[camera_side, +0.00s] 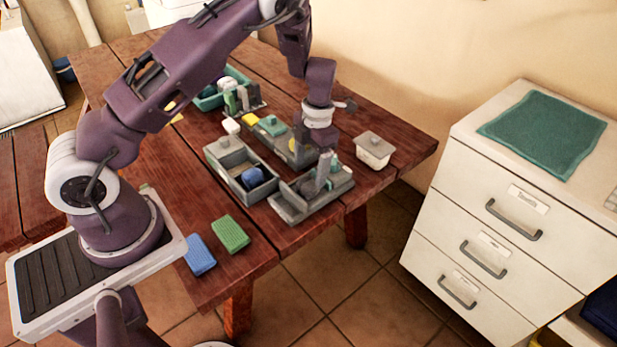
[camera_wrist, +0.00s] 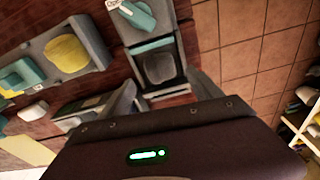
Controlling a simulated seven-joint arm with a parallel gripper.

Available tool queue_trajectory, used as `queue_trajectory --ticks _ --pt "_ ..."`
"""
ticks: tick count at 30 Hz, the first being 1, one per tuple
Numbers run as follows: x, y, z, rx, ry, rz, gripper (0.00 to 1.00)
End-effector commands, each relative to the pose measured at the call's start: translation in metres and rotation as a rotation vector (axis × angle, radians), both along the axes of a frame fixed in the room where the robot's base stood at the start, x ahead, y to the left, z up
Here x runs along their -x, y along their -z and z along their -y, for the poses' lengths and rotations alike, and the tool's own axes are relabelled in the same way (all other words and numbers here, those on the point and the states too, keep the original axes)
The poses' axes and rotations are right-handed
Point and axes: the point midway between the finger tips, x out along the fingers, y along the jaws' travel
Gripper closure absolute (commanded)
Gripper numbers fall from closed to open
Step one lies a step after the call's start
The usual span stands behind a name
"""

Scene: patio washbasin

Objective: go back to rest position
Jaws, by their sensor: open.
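My gripper (camera_side: 318,160) hangs from my purple arm over the right part of the wooden table (camera_side: 300,235) in the side view. Its fingers are hard to separate from the grey holder (camera_side: 312,200) below and behind them, so I cannot tell whether they touch it. My gripper is open, and I see nothing held in it. In the wrist view its dark body with a green light fills the bottom.
An open grey box (camera_side: 226,158) with a blue item (camera_side: 253,178) stands left of the holder. A green sponge (camera_side: 231,234) and a blue sponge (camera_side: 199,255) lie near the front. A teal tray (camera_side: 206,102) stands behind.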

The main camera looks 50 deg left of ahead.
Motion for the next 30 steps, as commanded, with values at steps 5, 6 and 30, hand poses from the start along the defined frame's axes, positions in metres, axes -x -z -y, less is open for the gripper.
queue_trajectory --ticks 5,6,30 --pt "-0.003 -0.028 0.003 0.013 0.033 0.01 0.26" --pt "-0.002 -0.043 0.008 0.034 0.092 0.025 0.26" --pt "0.263 -0.295 0.075 -0.564 3.007 0.014 0.26"
